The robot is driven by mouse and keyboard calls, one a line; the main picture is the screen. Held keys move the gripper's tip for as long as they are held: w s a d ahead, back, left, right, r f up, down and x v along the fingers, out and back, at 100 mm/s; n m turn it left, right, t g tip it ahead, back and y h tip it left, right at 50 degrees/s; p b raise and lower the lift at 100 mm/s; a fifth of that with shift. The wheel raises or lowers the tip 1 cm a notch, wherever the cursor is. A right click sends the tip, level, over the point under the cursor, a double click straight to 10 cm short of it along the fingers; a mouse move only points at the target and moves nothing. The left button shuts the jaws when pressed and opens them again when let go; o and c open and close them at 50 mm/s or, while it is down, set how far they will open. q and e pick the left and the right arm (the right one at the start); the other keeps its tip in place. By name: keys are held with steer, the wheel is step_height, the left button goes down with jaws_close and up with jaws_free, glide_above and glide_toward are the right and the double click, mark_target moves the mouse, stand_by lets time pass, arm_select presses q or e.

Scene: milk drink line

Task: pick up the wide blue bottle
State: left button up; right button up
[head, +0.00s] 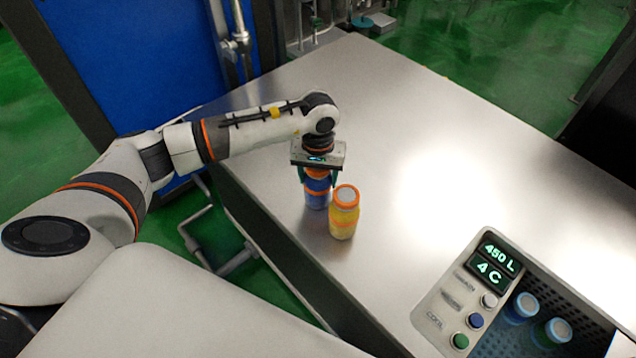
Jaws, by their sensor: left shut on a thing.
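The blue bottle (317,192) with an orange cap stands upright on the steel table, near its left edge. My left gripper (318,176) points down from above and is shut on this bottle around its upper part. The gripper body hides part of the cap. I cannot tell whether the bottle's base touches the table. My right gripper is not in view.
A yellow bottle (343,216) with an orange cap stands close to the blue one, nearer to me. A control panel (468,290) and a dark perforated bin with two blue-capped bottles (521,308) are at the lower right. The steel table (430,150) is clear beyond.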

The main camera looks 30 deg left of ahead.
arm_select(q)
steer(key=shift+w+r, duration=0.1)
steer(key=shift+c, duration=0.4)
steer(key=shift+r, duration=0.25)
step_height(320, 180, up, 9)
steer(key=shift+r+b, duration=0.2)
steer(key=shift+b, duration=0.35)
